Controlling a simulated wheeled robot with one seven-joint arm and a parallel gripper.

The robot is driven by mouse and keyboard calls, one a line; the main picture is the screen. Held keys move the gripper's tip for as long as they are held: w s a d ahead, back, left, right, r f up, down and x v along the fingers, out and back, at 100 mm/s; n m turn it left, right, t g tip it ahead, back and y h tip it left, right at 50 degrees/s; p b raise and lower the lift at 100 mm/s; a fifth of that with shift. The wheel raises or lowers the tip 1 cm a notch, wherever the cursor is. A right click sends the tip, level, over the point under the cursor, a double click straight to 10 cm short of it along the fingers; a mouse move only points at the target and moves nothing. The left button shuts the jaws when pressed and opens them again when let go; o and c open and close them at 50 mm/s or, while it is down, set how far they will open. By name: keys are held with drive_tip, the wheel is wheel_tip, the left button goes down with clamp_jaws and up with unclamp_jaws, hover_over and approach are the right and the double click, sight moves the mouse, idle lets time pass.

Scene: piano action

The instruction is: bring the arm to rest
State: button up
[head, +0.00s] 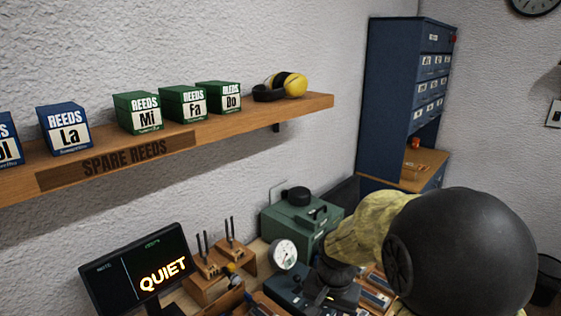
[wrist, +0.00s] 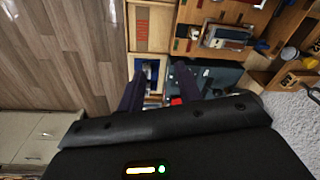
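My gripper (wrist: 159,82) shows in the wrist view as a black body with two dark fingers pointing away from the camera. The fingers are apart, and I see nothing held between them. Behind them lies the workbench with its trays and tools. In the head view my arm, with a yellowish sleeve and a large black rounded joint, reaches over the bench from the right. My gripper (head: 328,294) is low in that view, above the bench, and its fingertips are hard to make out there.
A shelf (head: 320,102) carries several reed boxes and yellow earmuffs (head: 290,84). Below are a screen reading QUIET (head: 138,270), a green case (head: 300,222), a dial gauge (head: 284,254) and wooden tool stands. A blue cabinet (head: 385,100) stands behind. Open floor (wrist: 60,55) shows beside the bench.

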drive_tip(key=s+d+f+n, duration=0.1)
drive_tip(key=s+d+n, duration=0.1)
drive_tip(key=s, duration=0.2)
drive_tip(key=s+d+f+n+t, duration=0.1)
drive_tip(key=s+d+n, duration=0.1)
drive_tip(key=s, duration=0.3)
drive_tip(key=shift+s+d+n, duration=0.2)
drive_tip(key=shift+d+n, duration=0.2)
